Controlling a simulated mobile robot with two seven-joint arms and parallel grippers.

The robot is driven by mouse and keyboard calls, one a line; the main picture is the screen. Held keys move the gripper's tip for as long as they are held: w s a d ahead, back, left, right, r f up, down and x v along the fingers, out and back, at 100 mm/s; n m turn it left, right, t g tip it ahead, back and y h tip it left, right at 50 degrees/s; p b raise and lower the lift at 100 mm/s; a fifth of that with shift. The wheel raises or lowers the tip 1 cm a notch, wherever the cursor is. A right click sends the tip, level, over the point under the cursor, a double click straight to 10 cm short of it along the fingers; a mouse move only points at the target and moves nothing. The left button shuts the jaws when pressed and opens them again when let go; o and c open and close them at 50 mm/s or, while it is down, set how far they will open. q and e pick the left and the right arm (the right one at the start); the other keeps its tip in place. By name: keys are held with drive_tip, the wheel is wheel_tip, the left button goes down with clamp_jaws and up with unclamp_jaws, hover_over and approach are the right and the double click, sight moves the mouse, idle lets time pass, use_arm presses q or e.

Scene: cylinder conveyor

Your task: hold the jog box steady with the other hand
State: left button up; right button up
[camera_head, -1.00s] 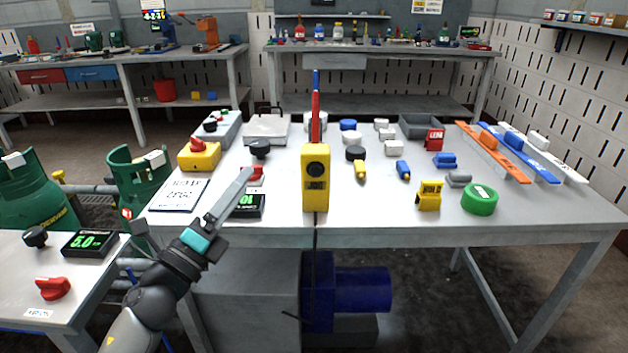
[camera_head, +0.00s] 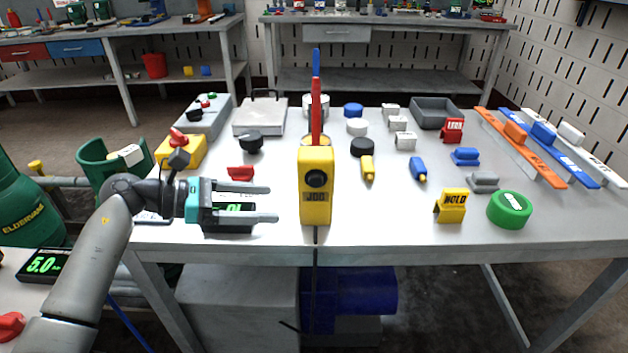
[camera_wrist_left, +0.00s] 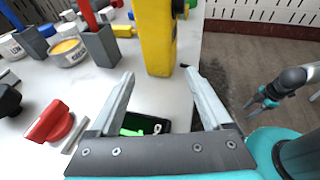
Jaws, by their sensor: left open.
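The jog box (camera_head: 316,186) is a yellow upright box with a black round knob and a label, standing near the front edge of the table. My left gripper (camera_head: 272,203) is open and empty just left of it, its two fingers pointing at its side without touching. In the left wrist view the jog box (camera_wrist_left: 155,38) stands ahead of the open fingers (camera_wrist_left: 160,76), its top cut off by the frame. My right gripper (camera_wrist_left: 260,102) shows small at the right of that view; its jaw opening is too small to judge.
A black display with green digits (camera_head: 228,218) lies under my left gripper, and a red knob (camera_head: 240,173) is behind it. A red pen-like stick (camera_head: 316,110) rises behind the jog box. A yellow holder (camera_head: 451,206) and a green disc (camera_head: 510,210) are to the right.

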sight(310, 206)
use_arm(q)
drive_tip(key=x, duration=0.5)
drive_tip(key=shift+s+d, duration=0.1)
drive_tip(key=shift+d, duration=0.15)
drive_tip(key=b+x, duration=0.1)
drive_tip(key=x, duration=0.1)
drive_tip(key=shift+d+f+b, duration=0.3)
drive_tip(key=shift+b, duration=0.05)
drive_tip(key=shift+b+x, duration=0.3)
drive_tip(key=shift+x, duration=0.55)
use_arm(e)
drive_tip(key=shift+t, duration=0.4)
drive_tip(key=shift+w+a+r, duration=0.1)
drive_tip(key=shift+w+r, duration=0.3)
drive_tip(key=shift+r, duration=0.35)
drive_tip(key=shift+w+a+r, duration=0.1)
drive_tip(key=shift+w+r, duration=0.3)
drive_tip(key=shift+r, duration=0.35)
drive_tip(key=shift+w+a+r, duration=0.1)
drive_tip(key=shift+w+r, duration=0.3)
drive_tip(key=shift+r, duration=0.35)
use_arm(q)
drive_tip(key=shift+r, duration=0.1)
clamp_jaws()
use_arm(e)
clamp_jaws()
